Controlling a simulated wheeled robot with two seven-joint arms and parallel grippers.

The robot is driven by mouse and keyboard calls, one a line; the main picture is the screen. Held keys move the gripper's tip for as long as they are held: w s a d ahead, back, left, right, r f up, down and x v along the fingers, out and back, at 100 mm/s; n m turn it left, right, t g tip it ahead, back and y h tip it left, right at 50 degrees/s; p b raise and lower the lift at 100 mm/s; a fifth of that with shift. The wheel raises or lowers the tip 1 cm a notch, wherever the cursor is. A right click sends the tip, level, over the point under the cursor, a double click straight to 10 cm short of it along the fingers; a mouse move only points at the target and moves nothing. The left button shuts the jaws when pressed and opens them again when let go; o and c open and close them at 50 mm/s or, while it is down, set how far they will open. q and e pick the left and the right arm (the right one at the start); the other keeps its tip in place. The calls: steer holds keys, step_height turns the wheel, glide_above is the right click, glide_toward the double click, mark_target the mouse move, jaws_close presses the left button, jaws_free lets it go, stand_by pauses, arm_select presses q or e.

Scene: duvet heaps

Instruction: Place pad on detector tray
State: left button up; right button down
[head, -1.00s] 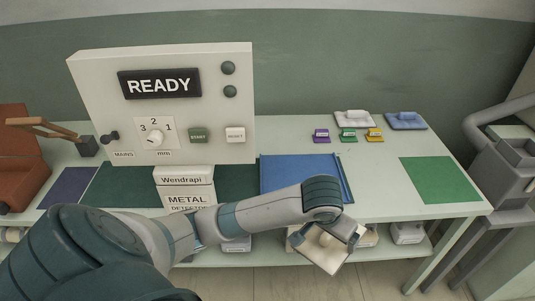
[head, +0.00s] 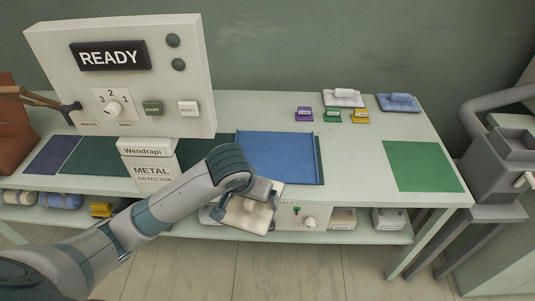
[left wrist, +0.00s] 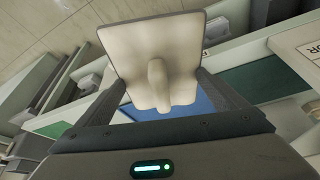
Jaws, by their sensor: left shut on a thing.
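My left gripper (head: 250,208) is shut on a cream pad (head: 240,217) with a raised grip. It holds the pad in front of the table's front edge, just below and left of a blue tray (head: 276,160) in the head view. In the left wrist view the pad (left wrist: 154,52) fills the space between the fingers, its grip between them, and hides part of the blue surface (left wrist: 196,103) behind it. The metal detector (head: 150,172), with a panel reading READY (head: 185,70), stands left of the tray. My right gripper is not in view.
White (head: 343,98) and blue (head: 398,102) handled pads lie at the back right, near purple (head: 304,113), green (head: 333,116) and yellow (head: 360,117) tags. A green mat (head: 422,166) lies at right. A lower shelf (head: 350,237) holds several items. A grey machine (head: 500,150) stands right.

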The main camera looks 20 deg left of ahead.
arm_select(q)
steer(key=shift+a, duration=0.15)
steer(key=shift+w+r, duration=0.1)
steer(key=shift+w, duration=0.1)
steer(key=w+d+r+n, duration=0.1)
steer(key=w+d, duration=0.1)
steer(key=w, duration=0.3)
steer(key=w+d+r+n+p, duration=0.1)
steer(key=w+d+r, duration=0.1)
steer(key=w, duration=0.3)
steer(key=w+d+r+n+y, duration=0.1)
steer(key=w+d+r, duration=0.1)
steer(key=w, duration=0.4)
steer(key=shift+d+r+p, duration=0.25)
steer(key=shift+d+p, duration=0.05)
steer(key=shift+p, duration=0.1)
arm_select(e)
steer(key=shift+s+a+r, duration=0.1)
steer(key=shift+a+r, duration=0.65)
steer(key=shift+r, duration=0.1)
arm_select(q)
steer(key=shift+w, duration=0.1)
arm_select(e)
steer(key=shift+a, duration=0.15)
